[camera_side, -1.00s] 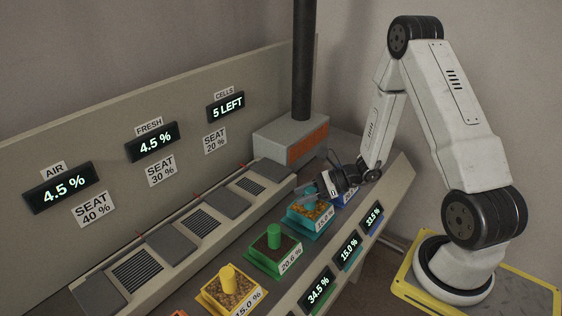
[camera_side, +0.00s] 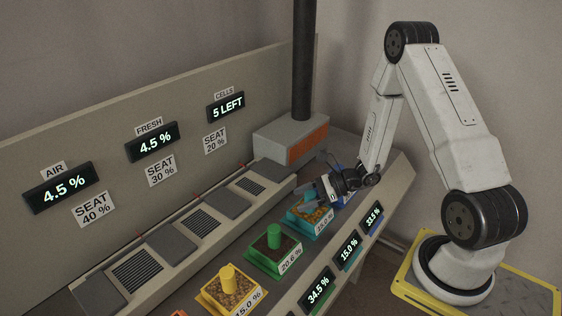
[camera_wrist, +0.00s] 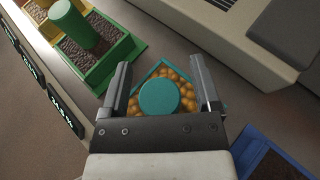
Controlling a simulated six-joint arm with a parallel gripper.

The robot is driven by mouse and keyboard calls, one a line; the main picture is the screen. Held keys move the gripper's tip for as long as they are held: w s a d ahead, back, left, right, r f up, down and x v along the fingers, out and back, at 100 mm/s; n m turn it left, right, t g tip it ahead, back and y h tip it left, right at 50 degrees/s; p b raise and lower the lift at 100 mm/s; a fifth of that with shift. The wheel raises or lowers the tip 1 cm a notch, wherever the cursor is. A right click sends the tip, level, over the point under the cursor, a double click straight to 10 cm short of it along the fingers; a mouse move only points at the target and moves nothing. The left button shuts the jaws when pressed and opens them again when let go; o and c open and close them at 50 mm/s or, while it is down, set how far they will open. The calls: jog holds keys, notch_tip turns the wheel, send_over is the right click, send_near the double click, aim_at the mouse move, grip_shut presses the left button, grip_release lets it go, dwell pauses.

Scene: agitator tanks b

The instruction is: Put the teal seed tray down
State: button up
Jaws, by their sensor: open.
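The teal seed tray (camera_wrist: 184,74) holds orange-brown seeds and has a round teal knob (camera_wrist: 160,98) in its middle. In the side view the teal tray (camera_side: 296,224) sits on the bench in the row of trays, its label partly readable. My gripper (camera_wrist: 163,80) is open, with one finger on each side of the knob and a gap to both. In the side view my gripper (camera_side: 315,192) is over the tray and hides part of it and its knob.
A green tray (camera_side: 250,254) and a yellow tray (camera_side: 215,300) stand to the left along the bench. A blue tray (camera_wrist: 243,150) is close by on the other side. Vent grilles and grey plates (camera_side: 173,242) run behind. Lit displays (camera_side: 349,252) line the front.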

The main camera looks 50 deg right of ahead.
jog(key=shift+r, duration=0.15)
jog(key=v, duration=1.2)
dwell(0.7)
jog(key=a+r+n+g+h, duration=0.2)
jog(key=a+n, duration=0.6)
jog(key=n, duration=0.5)
jog(key=a+r+n+g+h, duration=0.3)
jog(key=a+n+g+h, duration=0.2)
jog(key=n, duration=0.9)
jog(key=a+h, duration=0.2)
jog(key=a, duration=0.1)
jog(key=shift+s+r+h, duration=0.25)
jog(key=shift+s+h, duration=0.05)
